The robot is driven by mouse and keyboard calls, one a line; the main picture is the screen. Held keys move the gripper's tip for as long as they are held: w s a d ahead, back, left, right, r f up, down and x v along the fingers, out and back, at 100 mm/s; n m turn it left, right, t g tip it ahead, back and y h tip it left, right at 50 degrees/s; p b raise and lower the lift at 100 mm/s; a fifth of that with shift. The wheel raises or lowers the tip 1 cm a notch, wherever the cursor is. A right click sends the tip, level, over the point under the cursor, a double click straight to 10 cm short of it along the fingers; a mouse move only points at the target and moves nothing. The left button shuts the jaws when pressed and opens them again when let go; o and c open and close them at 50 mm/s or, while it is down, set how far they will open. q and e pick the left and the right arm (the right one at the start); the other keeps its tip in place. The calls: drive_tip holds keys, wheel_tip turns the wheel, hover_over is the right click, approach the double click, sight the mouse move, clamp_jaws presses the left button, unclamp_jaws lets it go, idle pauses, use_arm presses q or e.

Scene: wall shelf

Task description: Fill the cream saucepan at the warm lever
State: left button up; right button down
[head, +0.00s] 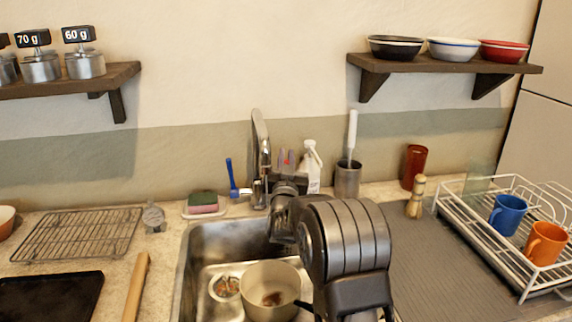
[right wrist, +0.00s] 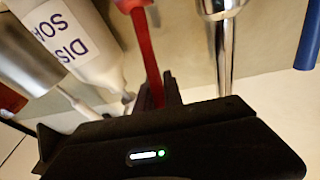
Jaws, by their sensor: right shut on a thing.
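The cream saucepan (head: 252,296) stands in the sink, under the tap area, with a brown patch on its inside bottom. Its handle is partly hidden by my right arm. The chrome tap (head: 261,145) rises behind the sink. The blue lever (head: 231,174) is on its left and also shows in the right wrist view (right wrist: 308,40). The red lever (right wrist: 147,50) stands to the tap's right, mostly hidden in the head view. My right gripper (right wrist: 160,95) is shut on the red lever's lower part. I cannot make out running water. My left gripper is not in view.
A soap bottle (head: 312,165) and a steel holder with a brush (head: 347,178) stand close right of my gripper. A sponge (head: 203,201) lies left of the tap. A dish rack (head: 470,235) with mugs is at the right. A drain strainer (head: 225,287) is beside the saucepan.

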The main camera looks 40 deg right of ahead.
drive_tip(key=c, duration=1.5)
unclamp_jaws()
drive_tip(key=shift+b+v, duration=0.5)
drive_tip(key=shift+v, duration=3.4)
